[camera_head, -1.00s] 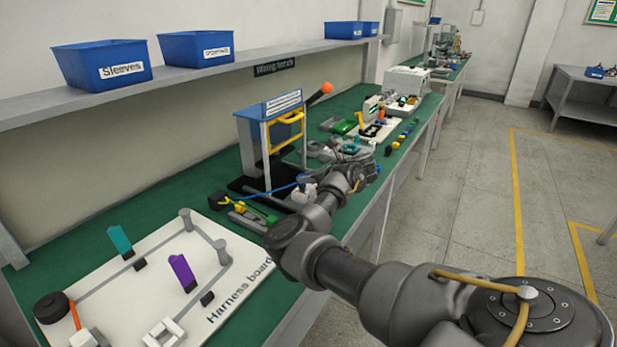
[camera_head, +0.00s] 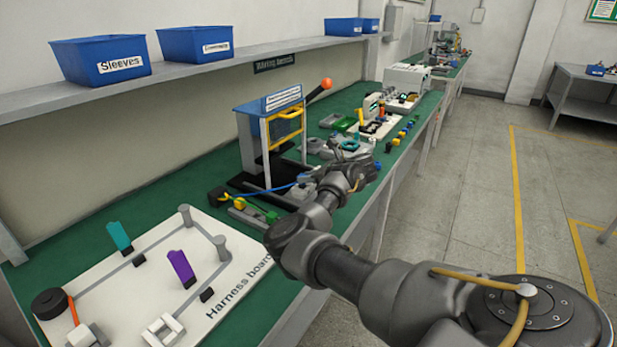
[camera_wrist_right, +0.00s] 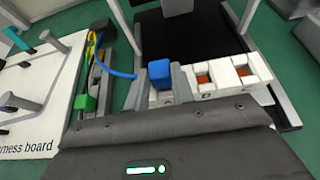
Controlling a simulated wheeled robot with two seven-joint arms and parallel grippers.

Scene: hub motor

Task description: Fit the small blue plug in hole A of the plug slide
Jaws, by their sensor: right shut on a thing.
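My right gripper (camera_wrist_right: 162,80) is shut on the small blue plug (camera_wrist_right: 160,74), which stands between its two grey fingers in the right wrist view. A blue cable (camera_wrist_right: 117,73) curves toward the plug from the left. The plug slide shows as a row of white blocks (camera_wrist_right: 224,87), two of them with open, orange-bottomed holes to the right of the plug. The plug is over the left end of this row; I cannot tell how deep it sits. The letters on the blocks are too small to read surely. In the head view my right arm mostly hides the slide. My left gripper is not in view.
A blue-topped press frame (camera_head: 268,112) stands behind the slide on a black base. The white harness board (camera_head: 140,260) with pegs lies to the left. A grey and green fixture (camera_wrist_right: 87,102) lies left of my gripper. Several coloured parts lie farther along the green bench.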

